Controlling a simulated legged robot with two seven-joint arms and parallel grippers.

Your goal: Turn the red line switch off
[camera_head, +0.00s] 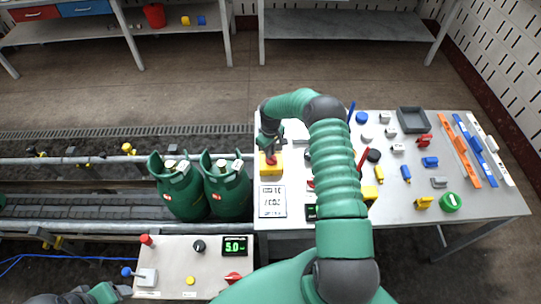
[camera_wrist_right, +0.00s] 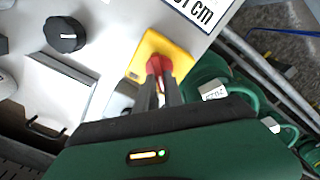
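The red line switch has a red handle on a yellow box (camera_head: 270,165) at the left end of the table. In the right wrist view the red handle (camera_wrist_right: 158,65) stands up from the yellow box (camera_wrist_right: 178,57). My right gripper (camera_wrist_right: 160,84) has its two dark fingers close together on either side of the handle, and they look shut on it. In the head view my right gripper (camera_head: 270,143) is over the box and partly hides the handle. My left arm (camera_head: 100,293) shows only in part at the bottom left; its fingers are not clear.
Two green gas cylinders (camera_head: 228,185) stand on the conveyor left of the box. A control panel (camera_head: 210,262) with knobs is below. Tools and a grey tray (camera_head: 413,119) are on the table's right.

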